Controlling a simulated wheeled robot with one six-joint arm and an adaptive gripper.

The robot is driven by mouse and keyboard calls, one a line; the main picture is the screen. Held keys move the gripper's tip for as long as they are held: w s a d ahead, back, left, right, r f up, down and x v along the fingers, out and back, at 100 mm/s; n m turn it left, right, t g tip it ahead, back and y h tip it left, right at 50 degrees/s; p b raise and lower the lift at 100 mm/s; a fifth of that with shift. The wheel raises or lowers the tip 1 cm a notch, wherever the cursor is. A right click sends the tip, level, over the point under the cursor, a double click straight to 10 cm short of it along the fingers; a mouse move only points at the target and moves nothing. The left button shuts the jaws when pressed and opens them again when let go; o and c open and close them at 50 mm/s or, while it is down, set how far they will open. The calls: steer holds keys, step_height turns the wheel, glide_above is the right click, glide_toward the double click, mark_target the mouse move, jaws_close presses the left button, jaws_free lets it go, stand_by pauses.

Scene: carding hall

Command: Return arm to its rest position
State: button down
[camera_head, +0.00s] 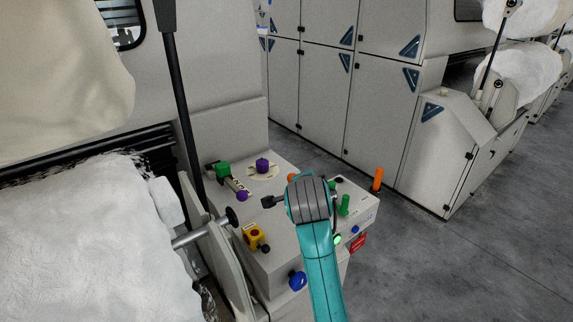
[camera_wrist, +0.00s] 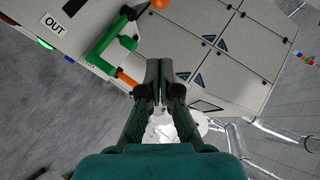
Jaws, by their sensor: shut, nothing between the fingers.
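My arm (camera_head: 322,270), teal with a grey wrist joint, reaches up over the control panel (camera_head: 285,245) in the head view. My gripper (camera_wrist: 165,62) shows in the wrist view with its two dark fingers together and nothing between them. In the head view the fingers are mostly hidden by the wrist, so I cannot tell their exact height above the panel. In the wrist view a green handle (camera_wrist: 105,42) and an orange cylinder (camera_wrist: 127,78) lie just left of the fingertips; I see no clear contact.
White fibre (camera_head: 75,245) lies left. Grey cabinets (camera_head: 375,115) stand behind; floor at right is clear.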

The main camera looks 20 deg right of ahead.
steer(key=s+a+f+n+t+y, duration=0.15)
steer(key=s+f+n, duration=0.35)
steer(key=s+f, duration=0.65)
steer(key=s+a+f+n+y, duration=0.25)
steer(key=s+f+n, duration=0.25)
steer(key=s+f, duration=0.65)
steer(key=s+a+f+n+t, duration=0.1)
steer(key=s+n, duration=0.1)
steer(key=s, duration=0.6)
steer(key=s+a+f+n, duration=0.1)
steer(key=s+a+n, duration=0.1)
steer(key=s, duration=0.5)
steer(key=s+r+n, duration=0.2)
steer(key=s+r, duration=0.1)
steer(key=s, duration=0.5)
steer(key=s+r+n+t+y, duration=0.1)
steer(key=s+r+n, duration=0.1)
steer(key=s, duration=0.6)
steer(key=shift+r, duration=0.9)
steer(key=shift+a, duration=0.1)
